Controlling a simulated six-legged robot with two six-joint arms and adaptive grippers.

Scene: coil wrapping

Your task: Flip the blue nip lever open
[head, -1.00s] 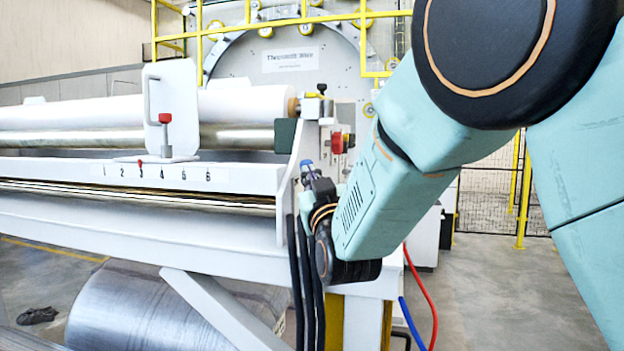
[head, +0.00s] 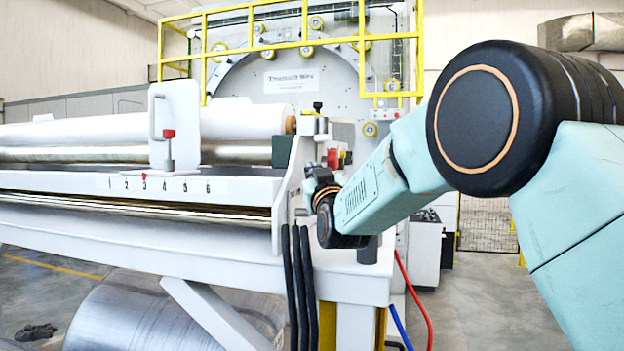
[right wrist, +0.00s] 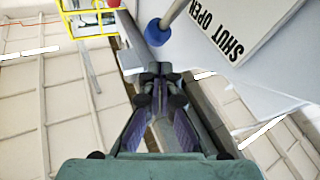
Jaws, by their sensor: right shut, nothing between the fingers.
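The blue nip lever shows in the right wrist view as a metal rod with a blue knob (right wrist: 157,33), in front of a white panel. A label plate (right wrist: 235,25) reading SHUT and OPEN, upside down, is beside it. My right gripper (right wrist: 160,73) is shut and empty, its fingertips just below the knob in that picture; I cannot tell whether they touch it. In the head view, my right gripper (head: 319,174) is by the machine's end plate, and the blue knob cannot be made out there. My left gripper is not in view.
A white roll (head: 245,122) and a red-knobbed handle (head: 168,134) are to the left. Black hoses (head: 297,285) hang below. A yellow railing (head: 300,44) stands behind.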

